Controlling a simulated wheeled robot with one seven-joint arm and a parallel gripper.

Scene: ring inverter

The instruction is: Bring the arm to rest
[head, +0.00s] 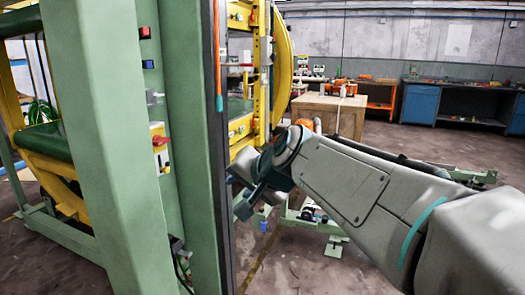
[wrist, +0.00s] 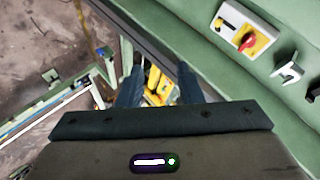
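My gripper (wrist: 158,78) shows in the wrist view with its two dark fingers spread apart and nothing between them. In the head view, my arm reaches in from the lower right, and my gripper (head: 246,200) is beside the edge of the green machine frame (head: 110,130). Its fingertips are partly hidden in the head view. The wrist view shows the green frame (wrist: 215,75) close by on the right.
A yellow and white switch box with a red knob (wrist: 248,40) sits on the green frame, also visible in the head view (head: 160,146). A wooden crate (head: 328,115) and blue cabinets (head: 421,104) stand farther back. Open floor (head: 385,140) lies before the cabinets.

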